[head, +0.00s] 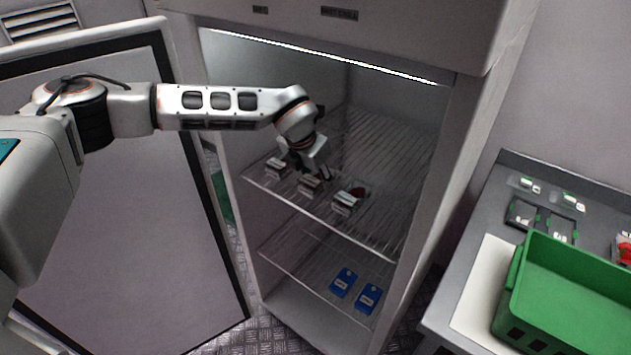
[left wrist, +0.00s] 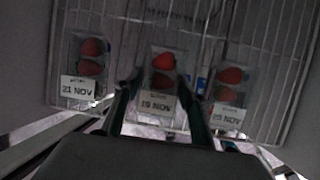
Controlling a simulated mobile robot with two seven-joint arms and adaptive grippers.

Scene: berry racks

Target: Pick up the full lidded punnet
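Three clear punnets with red berries and white date labels stand in a row on the upper wire shelf (head: 385,165) of the open cabinet. My right gripper is not in view.
Two blue packs (head: 343,281) lie on the lower level. The cabinet door (head: 130,220) stands open at the left. At the right, a bench holds a green crate (head: 580,275), dark trays (head: 522,214) and a red item (head: 626,250). The cabinet side walls bound the arm's space.

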